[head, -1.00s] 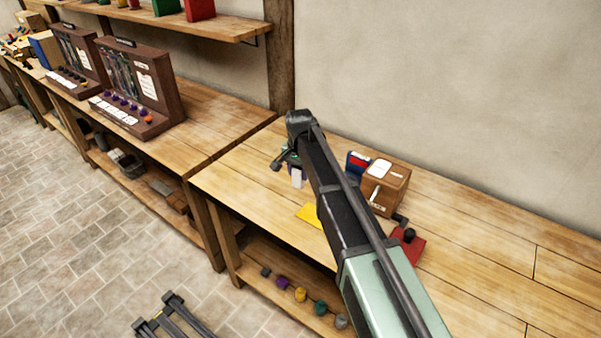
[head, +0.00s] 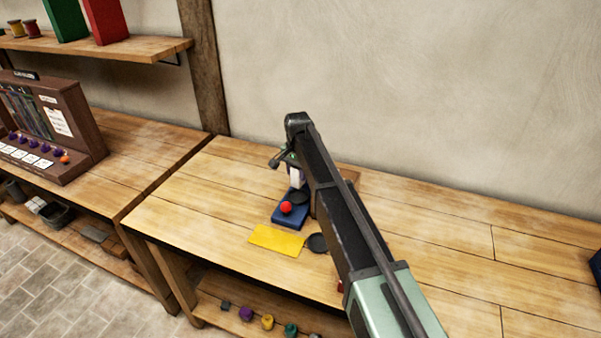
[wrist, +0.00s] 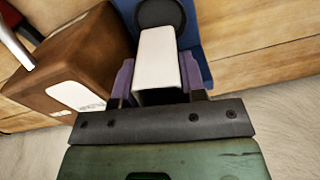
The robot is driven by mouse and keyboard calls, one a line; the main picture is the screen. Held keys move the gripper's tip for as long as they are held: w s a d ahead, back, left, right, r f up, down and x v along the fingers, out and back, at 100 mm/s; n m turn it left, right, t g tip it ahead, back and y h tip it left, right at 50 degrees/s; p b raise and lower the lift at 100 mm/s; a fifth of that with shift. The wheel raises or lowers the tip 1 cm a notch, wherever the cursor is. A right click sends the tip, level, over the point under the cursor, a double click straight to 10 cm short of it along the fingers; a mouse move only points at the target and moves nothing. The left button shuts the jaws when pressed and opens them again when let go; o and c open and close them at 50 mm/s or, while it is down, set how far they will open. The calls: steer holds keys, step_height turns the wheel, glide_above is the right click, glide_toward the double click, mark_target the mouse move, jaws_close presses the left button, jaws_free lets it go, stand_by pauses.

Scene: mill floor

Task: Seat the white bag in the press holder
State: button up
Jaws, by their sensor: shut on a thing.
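My gripper (wrist: 157,78) is shut on the white bag (wrist: 158,58), with a purple finger pad on each side of it in the wrist view. In the head view the white bag (head: 296,178) hangs below my wrist, partly hidden by it. A blue base (head: 289,215) with a red ball (head: 286,208) and a black round part (head: 299,197) is right by the bag; it looks like the press holder. In the wrist view the black round part (wrist: 160,13) lies just beyond the bag's far end, over the blue base (wrist: 190,30). I cannot tell whether bag and base touch.
A brown wooden box (wrist: 75,65) stands close beside my gripper in the wrist view; my arm mostly hides it in the head view. A yellow sheet (head: 276,240) and a black disc (head: 317,243) lie in front of the blue base. The bench's left part is clear.

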mark_target(298, 185)
step_height(298, 185, down, 5)
steer(key=b, duration=0.4)
steer(key=shift+f+b, duration=0.6)
steer(key=shift+b, duration=0.1)
stand_by(1.0)
steer(key=o, duration=0.8)
steer(key=shift+c, duration=0.2)
steer(key=shift+r, duration=0.1)
step_height(298, 185, up, 11)
steer(key=p, duration=1.1)
steer(key=shift+r, duration=0.1)
